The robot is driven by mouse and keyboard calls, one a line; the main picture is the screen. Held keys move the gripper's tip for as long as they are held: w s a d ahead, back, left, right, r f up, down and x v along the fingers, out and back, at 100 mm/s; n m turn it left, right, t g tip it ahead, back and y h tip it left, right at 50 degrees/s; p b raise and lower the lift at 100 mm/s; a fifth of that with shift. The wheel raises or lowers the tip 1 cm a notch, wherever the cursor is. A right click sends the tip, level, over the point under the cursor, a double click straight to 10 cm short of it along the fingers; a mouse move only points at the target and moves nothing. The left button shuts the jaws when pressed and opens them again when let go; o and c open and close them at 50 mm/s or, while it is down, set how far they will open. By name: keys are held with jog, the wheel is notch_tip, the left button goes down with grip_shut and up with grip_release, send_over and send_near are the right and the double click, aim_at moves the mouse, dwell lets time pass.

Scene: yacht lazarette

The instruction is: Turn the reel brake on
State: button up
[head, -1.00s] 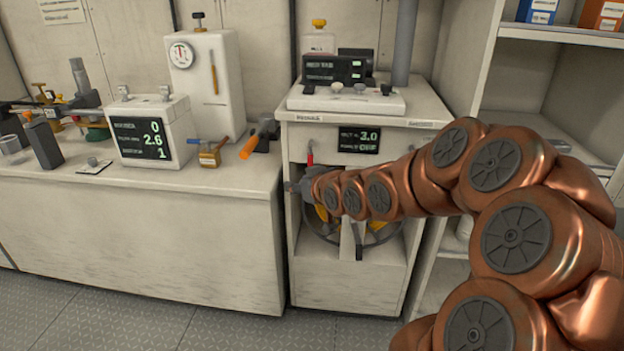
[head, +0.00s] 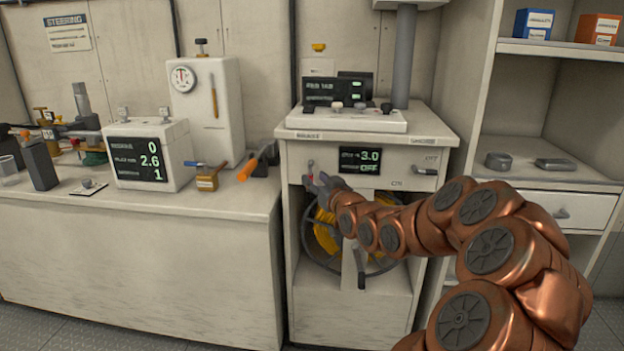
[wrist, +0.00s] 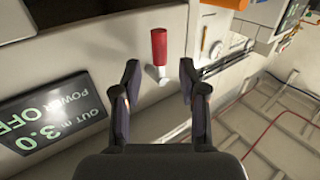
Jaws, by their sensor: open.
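A cabinet (head: 430,156) holds a reel (head: 323,238) with yellow line in its open front. A small red-handled lever (head: 311,168) sits on the panel above the reel. In the wrist view the red handle (wrist: 159,46) has a pale lower end and stands ahead of my fingertips, centred between them. My gripper (head: 318,183) is open and empty in front of the panel; its fingers (wrist: 158,82) are apart. A grey upright lever (head: 360,268) stands in front of the reel. I cannot tell which lever is the brake. My arm hides part of the reel.
The panel display (head: 361,160) reads 3.0 and OFF; in the wrist view it (wrist: 50,112) shows POWER OFF. An orange-handled tool (head: 257,160) lies on the left bench (head: 130,240). A shelf unit (head: 560,48) stands at right. Floor is clear in front.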

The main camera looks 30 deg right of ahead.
aim_at(311, 175)
jog(key=shift+w+d, duration=0.15)
jog(key=shift+w, duration=1.2)
grip_shut()
